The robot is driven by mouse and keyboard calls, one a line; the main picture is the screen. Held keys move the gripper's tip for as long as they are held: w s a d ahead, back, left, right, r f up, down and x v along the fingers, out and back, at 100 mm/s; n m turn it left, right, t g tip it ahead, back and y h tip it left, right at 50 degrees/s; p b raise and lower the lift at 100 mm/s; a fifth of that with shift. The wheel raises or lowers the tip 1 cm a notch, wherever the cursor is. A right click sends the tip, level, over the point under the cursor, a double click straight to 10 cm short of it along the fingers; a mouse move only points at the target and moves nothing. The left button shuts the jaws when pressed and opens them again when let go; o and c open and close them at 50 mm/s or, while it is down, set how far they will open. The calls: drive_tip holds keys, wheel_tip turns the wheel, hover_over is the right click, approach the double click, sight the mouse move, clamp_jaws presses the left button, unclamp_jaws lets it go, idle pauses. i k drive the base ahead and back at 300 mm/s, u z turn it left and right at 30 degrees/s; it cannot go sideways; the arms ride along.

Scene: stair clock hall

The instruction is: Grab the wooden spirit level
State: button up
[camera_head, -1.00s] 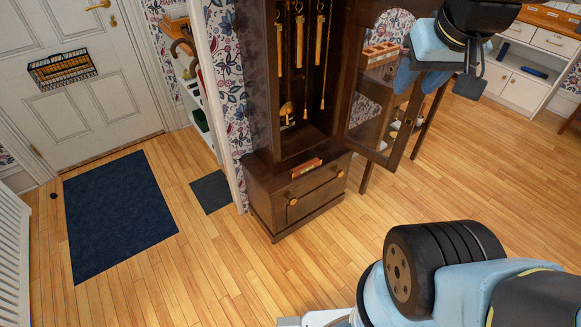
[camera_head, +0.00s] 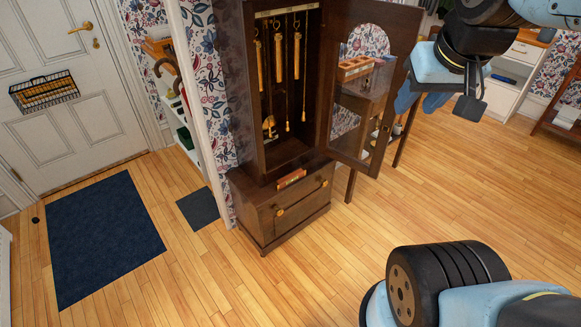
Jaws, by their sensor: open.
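What looks like the wooden spirit level (camera_head: 291,178), a small reddish-brown bar, lies on the front ledge of the tall clock case (camera_head: 262,205), below the open compartment. It is small in the picture, so its details are hard to make out. My gripper (camera_head: 470,104) hangs at the upper right, to the right of the clock's open glass door and well apart from the bar. It is open, and I see nothing held in it.
The clock's glazed door (camera_head: 358,125) stands open to the right, between the bar and my gripper. Weights and a pendulum hang inside the case. A dark blue mat (camera_head: 105,240) lies at left. The wooden floor (camera_head: 300,275) in front of the clock is clear.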

sight(295, 176)
drive_tip(key=i, duration=0.85)
drive_tip(key=u, duration=0.05)
